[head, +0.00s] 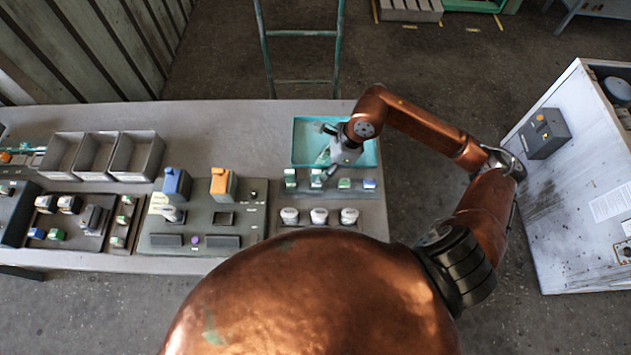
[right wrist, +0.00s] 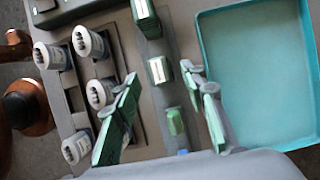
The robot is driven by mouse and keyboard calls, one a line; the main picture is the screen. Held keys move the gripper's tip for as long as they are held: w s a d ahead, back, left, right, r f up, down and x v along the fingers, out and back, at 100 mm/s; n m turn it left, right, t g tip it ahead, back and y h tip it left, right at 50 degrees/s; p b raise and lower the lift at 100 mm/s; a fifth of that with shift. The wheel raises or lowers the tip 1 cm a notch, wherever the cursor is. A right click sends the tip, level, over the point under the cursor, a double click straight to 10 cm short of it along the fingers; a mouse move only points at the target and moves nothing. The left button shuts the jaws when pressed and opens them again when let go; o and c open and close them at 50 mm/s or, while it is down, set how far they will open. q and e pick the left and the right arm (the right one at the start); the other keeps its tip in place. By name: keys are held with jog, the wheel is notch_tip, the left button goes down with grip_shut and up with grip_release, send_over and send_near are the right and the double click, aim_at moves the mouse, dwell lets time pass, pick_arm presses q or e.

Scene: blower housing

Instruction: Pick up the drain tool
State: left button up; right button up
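My right gripper (head: 326,156) is over the right end of the bench, between the teal tray (head: 307,133) and a grey rack (head: 300,192). The right wrist view shows its green-sided fingers (right wrist: 160,78) spread apart, with nothing held between them. The rack holds a row of small upright tools: green-and-white ones (head: 290,178), a green one (right wrist: 175,121) and a blue one (head: 369,183). A green-and-white tool (right wrist: 159,70) lies in line between the fingertips; I cannot tell whether they touch it. No label shows which is the drain tool. My left gripper is not in view.
Several white-capped canisters (head: 319,215) stand in front of the rack. A control panel with a blue block (head: 176,183) and an orange block (head: 222,183) lies left. Grey bins (head: 133,157) are farther left. A white cabinet (head: 565,210) stands right. The teal tray looks empty.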

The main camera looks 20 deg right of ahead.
aim_at(310, 185)
jog(key=x, duration=0.4)
jog(key=p+x, duration=0.1)
jog(key=x, duration=0.3)
jog(key=shift+w+a, duration=0.1)
jog(key=shift+a, duration=0.2)
jog(key=shift+c, duration=0.2)
jog(key=c, duration=1)
